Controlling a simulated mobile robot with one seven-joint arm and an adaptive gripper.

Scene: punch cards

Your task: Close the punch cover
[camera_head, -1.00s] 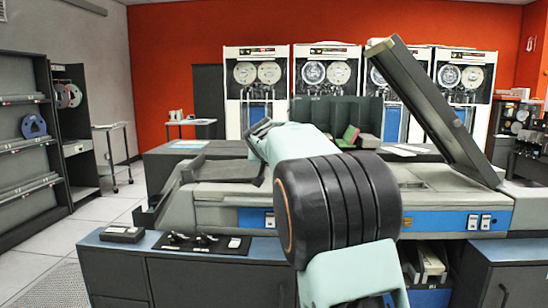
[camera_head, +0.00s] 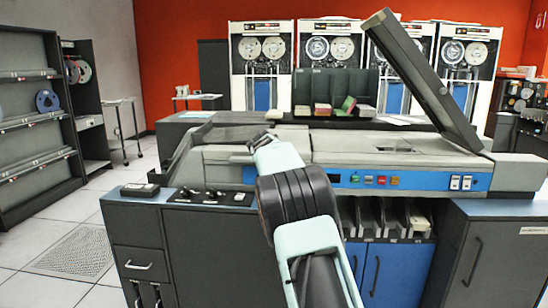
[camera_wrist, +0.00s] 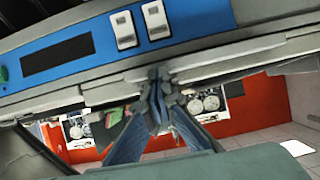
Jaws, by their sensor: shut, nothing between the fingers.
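The punch cover (camera_head: 422,85) is a large dark grey slab with a light edge. It stands open, tilted up to the left from its lower end at the right of the punch machine (camera_head: 345,143). In the wrist view, my gripper (camera_wrist: 159,78) is shut and empty, its fingertips together in front of the machine's grey edge. Whether they touch that edge I cannot tell. The blue panel (camera_wrist: 190,20) with two white switches lies just beyond the tips.
Card bins (camera_head: 390,218) and cabinet doors are below the machine. A dark rack with cards (camera_head: 335,92) stands behind it. Tape drives (camera_head: 262,65) line the red wall. Floor is free at the left, beside dark shelves (camera_head: 32,120).

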